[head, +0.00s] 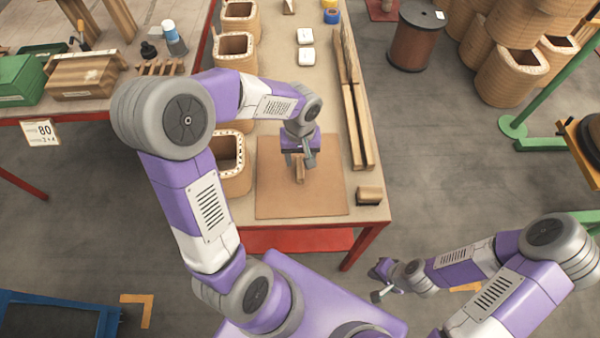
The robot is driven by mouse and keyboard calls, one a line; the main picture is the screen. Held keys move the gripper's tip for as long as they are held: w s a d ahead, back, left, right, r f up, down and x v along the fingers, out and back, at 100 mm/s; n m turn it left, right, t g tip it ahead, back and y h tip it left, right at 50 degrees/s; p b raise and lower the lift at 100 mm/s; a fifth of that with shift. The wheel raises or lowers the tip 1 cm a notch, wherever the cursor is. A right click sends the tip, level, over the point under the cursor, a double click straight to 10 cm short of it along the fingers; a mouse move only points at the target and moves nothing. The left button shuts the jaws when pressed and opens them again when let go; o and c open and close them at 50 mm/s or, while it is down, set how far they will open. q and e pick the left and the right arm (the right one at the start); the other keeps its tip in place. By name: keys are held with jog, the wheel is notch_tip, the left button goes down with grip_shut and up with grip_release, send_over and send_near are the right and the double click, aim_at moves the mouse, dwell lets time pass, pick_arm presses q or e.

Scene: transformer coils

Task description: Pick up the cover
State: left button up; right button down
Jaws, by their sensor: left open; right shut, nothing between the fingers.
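My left gripper (299,164) points down over a flat brown board (285,200) on the workbench. I cannot tell for sure which thing is the cover. My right gripper (378,284) is low at the right, off the bench, shut and empty.
Square wooden coils (236,45) line the bench's left side, one (234,165) beside the board. Long wooden bars (355,125) and a dark-based block (369,195) lie to the right.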

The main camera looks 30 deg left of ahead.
aim_at(300, 166)
pick_arm(q)
jog(key=f, duration=0.2)
jog(key=f+b, duration=0.1)
jog(key=f, duration=0.1)
jog(key=shift+s, duration=0.2)
jog(key=shift+r, duration=0.1)
grip_shut()
